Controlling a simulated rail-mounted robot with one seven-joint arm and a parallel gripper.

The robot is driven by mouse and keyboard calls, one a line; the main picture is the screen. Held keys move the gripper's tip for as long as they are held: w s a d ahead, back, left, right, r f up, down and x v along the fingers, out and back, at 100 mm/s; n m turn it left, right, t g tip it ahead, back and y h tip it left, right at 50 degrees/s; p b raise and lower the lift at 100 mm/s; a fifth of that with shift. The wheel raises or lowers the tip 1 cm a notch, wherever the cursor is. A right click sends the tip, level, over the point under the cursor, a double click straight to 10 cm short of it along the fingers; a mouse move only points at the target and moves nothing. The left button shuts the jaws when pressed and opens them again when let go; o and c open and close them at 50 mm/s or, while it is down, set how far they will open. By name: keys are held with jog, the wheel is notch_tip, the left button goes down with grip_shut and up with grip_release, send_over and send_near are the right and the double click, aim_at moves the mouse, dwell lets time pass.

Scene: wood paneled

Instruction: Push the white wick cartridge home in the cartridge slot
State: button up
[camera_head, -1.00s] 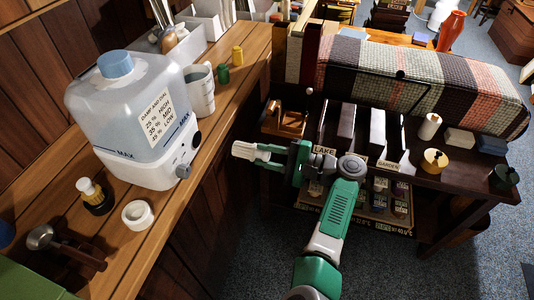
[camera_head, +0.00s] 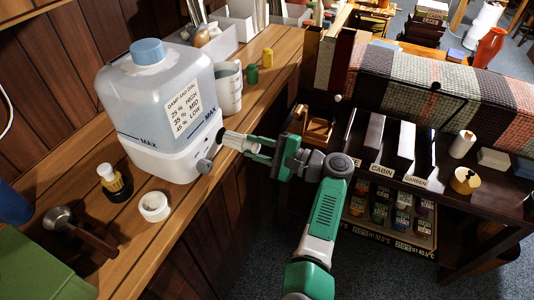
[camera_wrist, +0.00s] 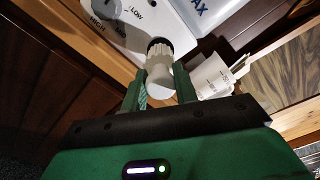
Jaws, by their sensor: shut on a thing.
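My gripper (camera_head: 262,147) is shut on the white wick cartridge (camera_head: 236,142), a ribbed pale piece held out to the left. In the wrist view the cartridge (camera_wrist: 160,78) sits between my green fingers. Its far end meets the dark round cartridge slot (camera_wrist: 158,44) in the white base, and most of its length still shows outside. The base (camera_head: 165,160) belongs to a humidifier with a clear tank (camera_head: 150,95) and a blue cap. How deep the tip sits I cannot tell.
A grey knob (camera_head: 204,166) sticks out of the base near the slot. A white measuring cup (camera_head: 229,88) stands behind. A small bottle (camera_head: 113,180) and a white ring (camera_head: 154,206) stand in front. A dark shelf with upright boxes (camera_head: 405,145) is at the right.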

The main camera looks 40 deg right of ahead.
aim_at(232, 140)
jog(key=shift+w+a, duration=0.2)
jog(key=shift+w, duration=0.15)
dwell(1.0)
jog(key=shift+b+x, duration=2.05)
jog(key=shift+x, duration=1)
jog(key=o, duration=1)
jog(key=v, duration=0.7)
jog(key=shift+s+d, duration=0.2)
jog(key=shift+s, duration=0.15)
